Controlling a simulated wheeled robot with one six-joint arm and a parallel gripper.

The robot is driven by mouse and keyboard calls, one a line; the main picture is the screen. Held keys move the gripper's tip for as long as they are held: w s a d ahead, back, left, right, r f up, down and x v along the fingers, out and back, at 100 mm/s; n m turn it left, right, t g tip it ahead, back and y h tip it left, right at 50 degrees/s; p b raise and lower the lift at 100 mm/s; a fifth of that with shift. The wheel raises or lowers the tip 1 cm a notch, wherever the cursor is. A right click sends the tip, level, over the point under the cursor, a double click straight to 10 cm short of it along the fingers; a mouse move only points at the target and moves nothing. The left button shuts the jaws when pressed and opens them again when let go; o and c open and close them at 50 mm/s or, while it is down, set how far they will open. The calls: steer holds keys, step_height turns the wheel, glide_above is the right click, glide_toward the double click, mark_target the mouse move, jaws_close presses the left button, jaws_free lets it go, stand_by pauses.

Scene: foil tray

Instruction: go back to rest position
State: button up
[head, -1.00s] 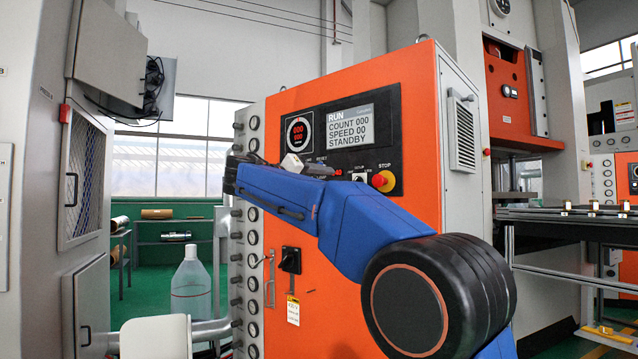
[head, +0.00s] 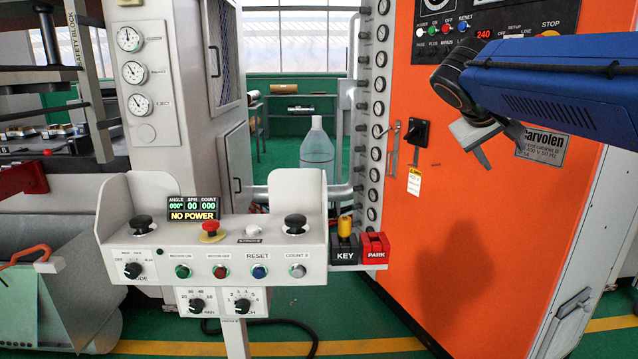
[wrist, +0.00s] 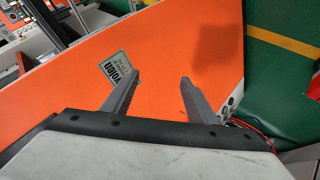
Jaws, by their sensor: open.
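My gripper (head: 484,150) hangs from the end of my blue arm at the upper right of the head view, in front of the orange cabinet (head: 440,230). Its fingers point down, and part of the gripper is cut off from sight by its own wrist. In the wrist view my gripper (wrist: 160,77) shows two grey fingers spread apart with nothing between them. Behind them are the cabinet's orange face and a label plate (wrist: 115,68).
A control console (head: 215,250) with buttons and a NO POWER display stands at the centre left. A KEY and PARK holder (head: 360,249) is on its right end. A clear bottle (head: 317,150) stands behind. Green floor (head: 350,345) with a yellow line lies in front.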

steer(key=s+a+f+y, duration=0.3)
steer(key=s+f, duration=0.6)
steer(key=f, duration=0.1)
steer(key=s+a+f+g+y, duration=0.1)
steer(key=s+a+f, duration=0.3)
steer(key=s+f, duration=0.5)
steer(key=s+a+f+y, duration=0.3)
steer(key=s+f, duration=0.6)
steer(key=f, duration=0.3)
steer(key=shift+a+f+y, duration=0.15)
steer(key=shift+f+y, duration=0.05)
steer(key=shift+y, duration=0.6)
